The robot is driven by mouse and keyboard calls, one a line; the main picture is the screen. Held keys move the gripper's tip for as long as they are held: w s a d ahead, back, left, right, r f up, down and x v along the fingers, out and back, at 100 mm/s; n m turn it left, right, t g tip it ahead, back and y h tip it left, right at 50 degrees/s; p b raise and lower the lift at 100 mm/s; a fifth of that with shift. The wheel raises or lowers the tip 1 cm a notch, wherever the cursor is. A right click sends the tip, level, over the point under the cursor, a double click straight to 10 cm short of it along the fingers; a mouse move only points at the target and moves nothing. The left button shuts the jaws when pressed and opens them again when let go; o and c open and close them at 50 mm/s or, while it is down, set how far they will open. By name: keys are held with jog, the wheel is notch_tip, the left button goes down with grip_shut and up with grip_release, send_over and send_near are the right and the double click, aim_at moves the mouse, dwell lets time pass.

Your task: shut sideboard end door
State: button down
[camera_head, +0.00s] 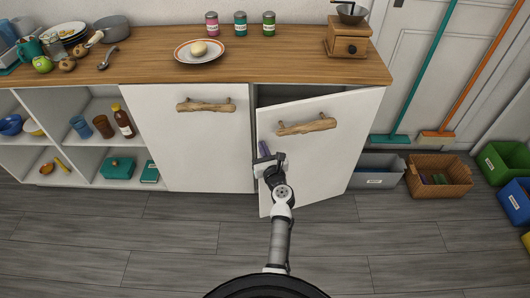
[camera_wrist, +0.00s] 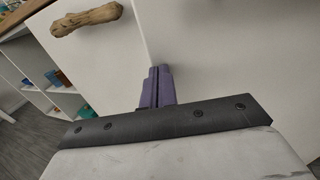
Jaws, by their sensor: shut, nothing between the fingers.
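The sideboard end door (camera_head: 325,150) is white with a driftwood handle (camera_head: 306,125) and stands partly open. Its left edge is swung out from the cabinet, with a dark gap (camera_head: 290,94) above it. My gripper (camera_head: 264,150) is shut and empty, in front of the door's left edge, below and left of its handle. In the wrist view its purple fingers (camera_wrist: 157,85) are together, close to the white door (camera_wrist: 230,50); I cannot tell whether they touch it. The neighbouring door (camera_head: 190,135) is closed, and its driftwood handle (camera_wrist: 88,18) shows at the wrist view's upper left.
The wooden top (camera_head: 150,65) carries a plate (camera_head: 199,52), several tins and a coffee grinder (camera_head: 348,38). Open shelves (camera_head: 90,145) are at left. A grey bin (camera_head: 377,170) and a wicker basket (camera_head: 437,176) stand right of the door. The floor in front is clear.

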jog(key=w+a+m+h+b, duration=0.1)
jog(key=w+h, duration=0.1)
jog(key=w, duration=0.5)
jog(key=w+a+m+h, duration=0.2)
jog(key=w+h, duration=0.1)
jog(key=w, duration=0.4)
jog(key=shift+a+t+b, duration=0.3)
jog(key=shift+t+b, duration=0.05)
jog(key=shift+t, duration=0.05)
